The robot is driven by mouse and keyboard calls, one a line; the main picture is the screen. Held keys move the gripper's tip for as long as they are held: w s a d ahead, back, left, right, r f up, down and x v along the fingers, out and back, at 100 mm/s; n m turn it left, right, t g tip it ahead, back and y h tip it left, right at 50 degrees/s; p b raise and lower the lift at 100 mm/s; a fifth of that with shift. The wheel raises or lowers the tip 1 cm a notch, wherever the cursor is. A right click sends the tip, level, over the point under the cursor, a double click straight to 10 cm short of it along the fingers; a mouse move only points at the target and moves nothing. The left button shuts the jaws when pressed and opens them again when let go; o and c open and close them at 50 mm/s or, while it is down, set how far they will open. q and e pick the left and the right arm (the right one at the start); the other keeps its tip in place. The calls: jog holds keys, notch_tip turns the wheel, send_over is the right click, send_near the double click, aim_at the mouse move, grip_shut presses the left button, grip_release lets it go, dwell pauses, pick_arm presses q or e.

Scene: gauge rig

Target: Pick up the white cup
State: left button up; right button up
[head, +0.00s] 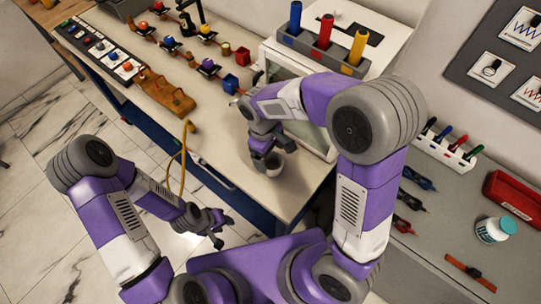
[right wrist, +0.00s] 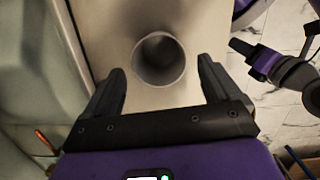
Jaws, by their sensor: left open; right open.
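The white cup (head: 272,168) stands upright on the bench, near its front edge by the white cabinet, partly hidden by my right gripper in the head view. In the right wrist view the cup (right wrist: 160,60) shows its round open mouth, grey in shadow, ahead of and between the two fingers. My right gripper (head: 270,150) is open at the cup, and its fingers (right wrist: 163,85) show one on each side; I cannot tell whether they touch it. My left gripper (head: 222,232) is open and empty, in front of the bench over the floor.
A white cabinet (head: 305,72) holding blue, red and yellow cylinders stands right behind the cup. A white bottle (head: 494,230) and red case (head: 514,196) are on the right bench.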

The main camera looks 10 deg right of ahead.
aim_at(274, 165)
jog(key=f, duration=0.2)
jog(key=f+b, duration=0.1)
jog(key=f, duration=0.1)
jog(key=s+d+f, duration=0.1)
jog(key=f, duration=0.1)
jog(key=shift+b, duration=0.35)
jog(key=shift+r, duration=0.1)
